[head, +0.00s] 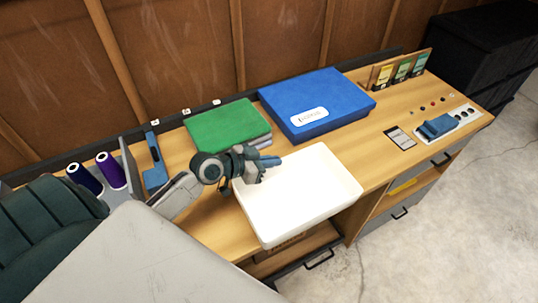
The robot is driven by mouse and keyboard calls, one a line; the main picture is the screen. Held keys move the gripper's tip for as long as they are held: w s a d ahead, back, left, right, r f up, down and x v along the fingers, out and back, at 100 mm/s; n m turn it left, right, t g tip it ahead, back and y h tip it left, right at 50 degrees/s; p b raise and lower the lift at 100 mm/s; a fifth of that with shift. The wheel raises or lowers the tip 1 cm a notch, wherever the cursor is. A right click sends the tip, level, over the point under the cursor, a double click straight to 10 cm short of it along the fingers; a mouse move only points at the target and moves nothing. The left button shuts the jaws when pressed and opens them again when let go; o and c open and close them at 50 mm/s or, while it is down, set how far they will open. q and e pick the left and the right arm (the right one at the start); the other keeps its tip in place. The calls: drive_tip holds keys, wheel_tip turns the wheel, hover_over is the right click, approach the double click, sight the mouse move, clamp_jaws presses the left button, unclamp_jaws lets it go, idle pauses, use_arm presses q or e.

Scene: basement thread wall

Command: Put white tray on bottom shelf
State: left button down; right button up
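The white tray (312,204) is on the wooden workbench (222,226), and its near side reaches to or over the bench's front edge. My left gripper (254,172) is at the tray's upper left corner, with its fingers over or against the rim. I cannot tell whether the fingers are closed on the rim. Below the bench top, an open shelf space (292,255) shows partly under the tray, and the tray hides much of it. My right gripper is not in view.
A green folded stack (228,124) and a blue box (315,103) lie behind the tray. Purple thread spools (110,170) and a dark padded object (50,225) are at left. Small cards (402,70) and a blue tool (437,126) are at right. Floor is clear in front.

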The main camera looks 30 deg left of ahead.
use_arm(q)
drive_tip(key=w+a+f+b, duration=0.2)
drive_tip(key=w+b, duration=0.1)
drive_tip(key=w+a+f+b, duration=0.1)
drive_tip(key=w+f, duration=0.1)
drive_tip(key=shift+w+a, duration=0.2)
drive_tip(key=shift+a, duration=0.2)
drive_tip(key=shift+f, duration=0.15)
drive_tip(key=shift+f+b, duration=0.1)
drive_tip(key=shift+b, duration=0.25)
drive_tip(key=c, duration=1.6)
unclamp_jaws()
drive_tip(key=shift+c, duration=0.2)
